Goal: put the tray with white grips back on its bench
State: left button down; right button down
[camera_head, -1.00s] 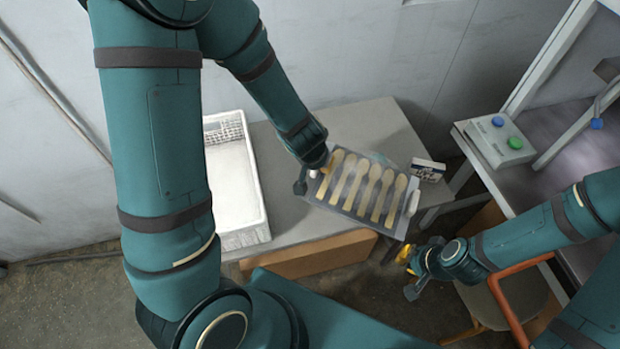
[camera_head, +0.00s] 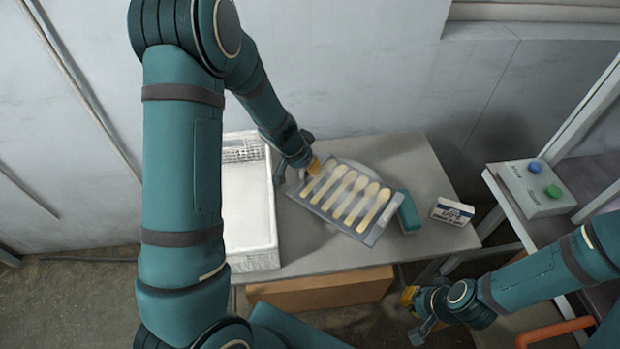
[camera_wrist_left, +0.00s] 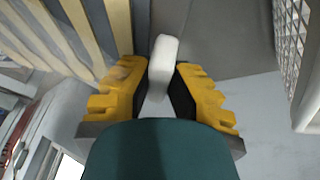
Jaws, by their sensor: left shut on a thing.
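The grey tray (camera_head: 375,232) carries several pale wooden spoons (camera_head: 345,196) in a row. It is over the grey bench (camera_head: 400,155), inside the bench's front edge in the head view. A dark shadow shows on the bench beside it; I cannot tell whether the tray touches the top. My left gripper (camera_head: 314,167) is at the tray's left end. In the left wrist view its yellow fingers (camera_wrist_left: 160,90) are shut on a white grip (camera_wrist_left: 162,60). The far grip is not clearly visible. My right gripper (camera_head: 412,314) is in front of the bench, away from the tray; its opening is unclear.
A white crate (camera_head: 273,215) stands on the bench left of the tray. A button box (camera_head: 537,188) sits on the frame at right.

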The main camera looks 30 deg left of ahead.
aim_at(308, 175)
pick_arm(q)
notch_tip(308, 175, down, 3)
jog(key=shift+f+b, duration=0.2)
jog(key=shift+b, duration=0.45)
jog(key=shift+r, duration=0.1)
jog(key=shift+f+b, duration=0.3)
jog(key=c, duration=1)
grip_release()
jog(key=shift+c, duration=0.2)
jog(key=shift+r, duration=0.1)
